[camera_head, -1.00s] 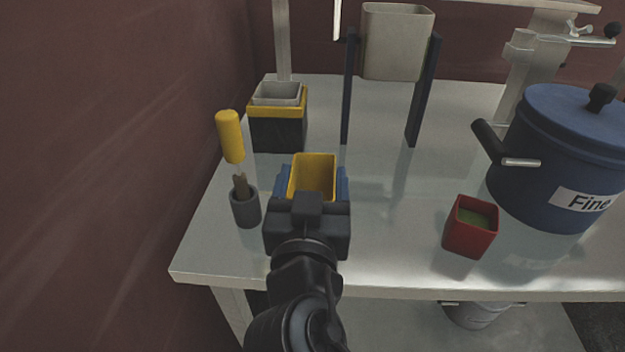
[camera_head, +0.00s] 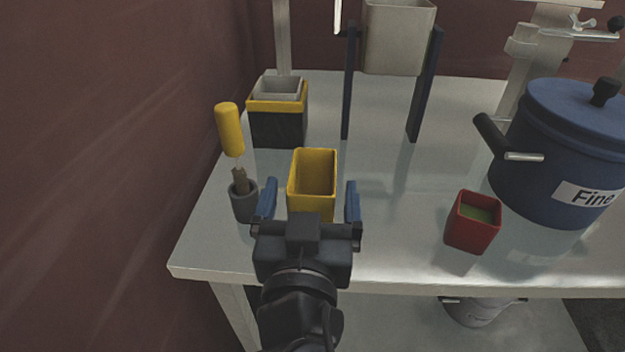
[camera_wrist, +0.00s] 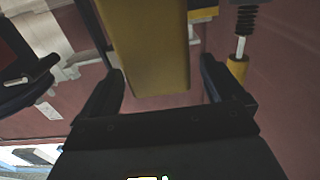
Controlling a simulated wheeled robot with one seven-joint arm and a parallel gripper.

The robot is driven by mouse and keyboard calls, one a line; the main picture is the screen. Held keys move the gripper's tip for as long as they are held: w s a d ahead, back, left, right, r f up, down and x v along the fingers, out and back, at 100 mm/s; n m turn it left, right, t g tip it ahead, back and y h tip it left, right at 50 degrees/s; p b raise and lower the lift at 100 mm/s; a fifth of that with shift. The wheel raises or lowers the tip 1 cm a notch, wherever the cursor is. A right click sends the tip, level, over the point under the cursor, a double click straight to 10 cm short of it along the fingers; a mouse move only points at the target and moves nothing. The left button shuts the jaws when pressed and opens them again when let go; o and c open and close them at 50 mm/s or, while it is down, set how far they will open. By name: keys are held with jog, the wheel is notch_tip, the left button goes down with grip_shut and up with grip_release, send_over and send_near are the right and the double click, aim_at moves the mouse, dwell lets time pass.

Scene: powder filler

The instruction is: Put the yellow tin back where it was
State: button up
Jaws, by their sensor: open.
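The yellow tin (camera_head: 313,179) stands upright and open-topped on the table, near its front left part. My gripper (camera_head: 311,192) is open, with one blue finger on each side of the tin and a gap to both. In the wrist view the tin (camera_wrist: 153,50) shows between the spread fingers (camera_wrist: 163,85), touching neither. The tin looks empty inside, though its bottom is in shade.
A brush with a yellow handle (camera_head: 230,130) stands in a grey cup (camera_head: 243,204) just left of the gripper. A black and yellow box (camera_head: 277,126) is behind. A red tin (camera_head: 472,226) with green contents and a blue pot (camera_head: 545,165) are at right.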

jog(key=s+b, duration=0.1)
jog(key=s, duration=0.7)
jog(key=shift+a, duration=0.1)
jog(key=s+d+f+n+g+y, duration=0.35)
jog(key=s+d+f, duration=0.55)
jog(key=d+f, duration=0.45)
jog(key=s+d+r+m+h, duration=0.1)
jog(key=s+d, duration=0.4)
jog(key=s, duration=0.3)
jog(key=s+d+r+m+h, duration=0.1)
jog(key=s+d, duration=0.3)
jog(key=s, duration=0.4)
jog(key=shift+d+r+m+h, duration=0.2)
jog(key=shift+d+m+h, duration=0.25)
jog(key=shift+m, duration=0.1)
jog(key=shift+s, duration=0.1)
